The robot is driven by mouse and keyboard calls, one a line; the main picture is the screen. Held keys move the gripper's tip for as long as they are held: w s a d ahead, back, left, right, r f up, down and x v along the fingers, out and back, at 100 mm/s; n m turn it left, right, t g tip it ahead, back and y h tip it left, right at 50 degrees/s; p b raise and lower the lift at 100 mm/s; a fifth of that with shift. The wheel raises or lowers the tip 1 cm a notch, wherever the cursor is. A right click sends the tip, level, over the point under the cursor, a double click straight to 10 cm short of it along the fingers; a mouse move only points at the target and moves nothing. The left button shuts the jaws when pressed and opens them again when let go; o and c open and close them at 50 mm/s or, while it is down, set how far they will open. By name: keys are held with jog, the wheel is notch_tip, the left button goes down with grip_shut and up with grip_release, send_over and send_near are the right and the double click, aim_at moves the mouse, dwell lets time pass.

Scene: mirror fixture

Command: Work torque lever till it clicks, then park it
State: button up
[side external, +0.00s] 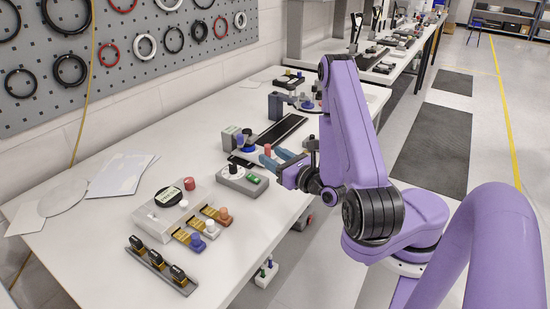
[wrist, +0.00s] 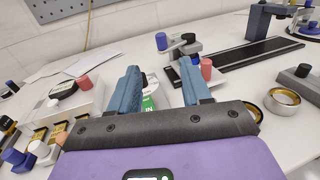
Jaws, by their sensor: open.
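My gripper (side external: 271,157) hangs over the middle of the bench with its two blue fingers apart. In the wrist view my gripper (wrist: 160,70) has nothing clearly held between the fingers. A grey fixture with blue and red knobs (wrist: 183,48) stands beyond the fingertips. I cannot tell which part is the torque lever.
A white fixture with a red button (side external: 189,183) and several coloured knobs stands front left. A black rail (side external: 283,130) lies behind my gripper. Papers (side external: 122,175) lie by the wall. A dark strip with several black pieces (side external: 160,265) is at the front. Bare bench (side external: 75,260) is at front left.

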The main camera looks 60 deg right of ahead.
jog(key=shift+w, duration=0.1)
jog(key=c, duration=0.5)
jog(key=shift+w+d+r, duration=0.1)
jog(key=shift+w+d, duration=0.05)
jog(key=shift+w, duration=0.1)
grip_shut()
jog(key=w+d+r+n+t+y, duration=0.2)
jog(key=w+d+n+y, duration=0.45)
jog(key=y, duration=0.35)
jog(key=s+d+f+n+g+y, duration=0.3)
jog(key=s+d+n+g+y, duration=0.3)
jog(key=d, duration=0.4)
jog(key=shift+m+g+y, duration=0.25)
jog(key=shift+g+y, duration=0.05)
jog(key=shift+y, duration=0.4)
jog(key=x, duration=1.4)
jog(key=shift+w, duration=0.5)
